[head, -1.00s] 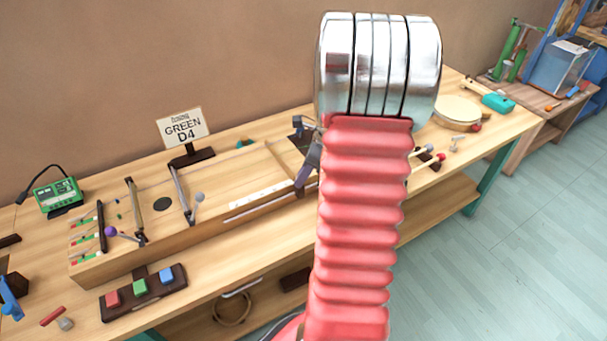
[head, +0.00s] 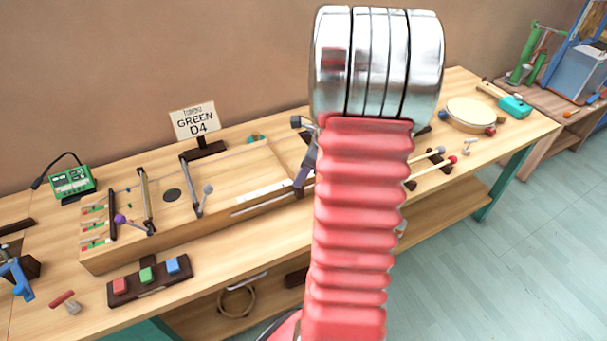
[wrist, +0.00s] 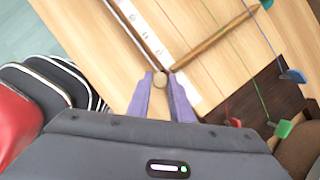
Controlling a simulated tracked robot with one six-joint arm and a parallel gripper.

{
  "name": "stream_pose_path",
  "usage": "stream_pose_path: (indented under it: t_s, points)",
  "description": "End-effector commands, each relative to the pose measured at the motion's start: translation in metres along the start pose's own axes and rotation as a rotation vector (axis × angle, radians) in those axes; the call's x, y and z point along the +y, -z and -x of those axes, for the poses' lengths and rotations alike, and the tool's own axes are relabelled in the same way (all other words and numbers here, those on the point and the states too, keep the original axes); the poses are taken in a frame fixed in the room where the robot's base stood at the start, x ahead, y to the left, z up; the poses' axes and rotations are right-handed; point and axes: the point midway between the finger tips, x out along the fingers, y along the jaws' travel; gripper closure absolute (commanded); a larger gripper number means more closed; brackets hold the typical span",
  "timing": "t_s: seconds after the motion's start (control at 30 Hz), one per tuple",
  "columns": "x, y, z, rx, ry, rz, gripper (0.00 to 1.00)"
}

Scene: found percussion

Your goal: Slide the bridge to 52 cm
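A long wooden string box (head: 230,170) lies on the workbench. In the wrist view its thin brown bridge (wrist: 215,38) runs slantwise under the red, blue and green strings, with a round tan knob (wrist: 160,80) at its near end. My gripper (wrist: 160,76) has one purple finger on each side of this knob, close against it, and looks shut on it. A white marked scale strip (wrist: 150,32) runs beside a grey rail; its marks are too small to read. In the head view my gripper (head: 306,165) is partly hidden behind my red arm.
A sign reading GREEN D4 (head: 195,122) stands behind the box. A green meter (head: 72,181) is at the left. A block with red, green and blue buttons (head: 148,281) lies in front. A round drum (head: 470,115) and mallets lie at the right. Other bars cross the box's left part.

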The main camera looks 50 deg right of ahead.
Motion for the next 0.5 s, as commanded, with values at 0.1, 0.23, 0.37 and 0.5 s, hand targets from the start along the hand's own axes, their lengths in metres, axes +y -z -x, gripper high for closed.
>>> stream_pose_path:
  t_s: [0.1, 0.23, 0.37, 0.5]
  points:
    - [-0.0004, 0.0007, 0.0007, 0.0, 0.001, -0.002, 0.73]
    - [-0.0004, 0.001, 0.0006, 0.0, 0.001, -0.003, 0.64]
    - [-0.0004, 0.0012, 0.0006, 0.0, 0.0, -0.003, 0.62]
    - [-0.0005, 0.0013, 0.0011, 0.0, 0.001, -0.003, 0.62]
